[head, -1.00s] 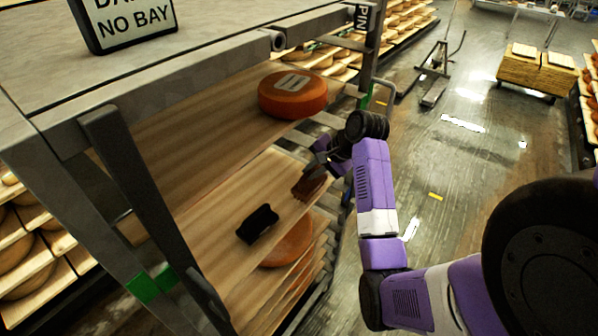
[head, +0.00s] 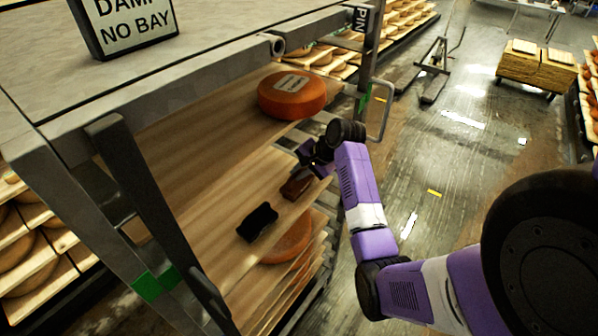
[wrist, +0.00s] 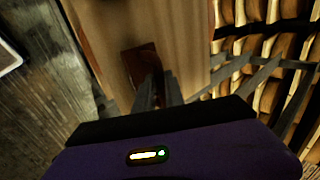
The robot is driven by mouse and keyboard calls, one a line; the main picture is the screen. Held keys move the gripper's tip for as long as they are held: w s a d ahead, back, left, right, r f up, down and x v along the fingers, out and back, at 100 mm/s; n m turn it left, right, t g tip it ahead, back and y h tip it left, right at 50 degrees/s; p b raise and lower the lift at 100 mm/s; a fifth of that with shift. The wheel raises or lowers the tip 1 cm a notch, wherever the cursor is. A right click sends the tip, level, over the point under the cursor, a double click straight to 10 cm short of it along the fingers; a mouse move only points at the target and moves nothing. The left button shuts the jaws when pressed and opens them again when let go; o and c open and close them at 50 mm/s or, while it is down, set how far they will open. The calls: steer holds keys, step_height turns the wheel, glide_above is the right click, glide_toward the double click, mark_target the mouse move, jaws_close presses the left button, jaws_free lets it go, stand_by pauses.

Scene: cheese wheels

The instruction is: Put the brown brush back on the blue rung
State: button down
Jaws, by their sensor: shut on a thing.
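The brown brush (head: 295,187) is at the far end of a middle wooden board (head: 215,225) in the rack. My gripper (head: 308,166) is shut on it from above. The brush also shows in the wrist view (wrist: 140,62), between and just beyond my fingertips (wrist: 157,85). It is at or just above the board; I cannot tell if it touches. A black brush (head: 258,222) lies on the same board, nearer. I cannot make out a blue marking on any rung; only green bands show on the posts.
An orange cheese wheel (head: 291,95) sits on the board above, close over my wrist. Another wheel (head: 288,243) is on a lower board. The metal rack post (head: 368,60) and a side handle (head: 385,112) stand right of my gripper.

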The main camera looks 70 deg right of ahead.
steer(key=c, duration=1.4)
jaws_free()
steer(key=v, duration=1.2)
steer(key=a+f+n+t+h, duration=0.1)
steer(key=a+f+n, duration=0.4)
steer(key=a, duration=0.6)
steer(key=a+f+n+t+h, duration=0.1)
steer(key=a+f+n, duration=0.1)
steer(key=a+f, duration=0.7)
steer(key=s+a+r+n+t, duration=0.35)
steer(key=s+a+n, duration=0.25)
steer(key=a, duration=0.6)
steer(key=s+a+r+n+t+y, duration=0.2)
steer(key=s+a+r+n, duration=0.5)
steer(key=r, duration=0.5)
steer(key=s+a+y, duration=0.1)
steer(key=s+a, duration=0.1)
steer(key=s, duration=0.1)
steer(key=shift+r+n+t+y+b, duration=0.15)
steer(key=shift+n+t+y+b, duration=0.15)
steer(key=shift+t, duration=0.05)
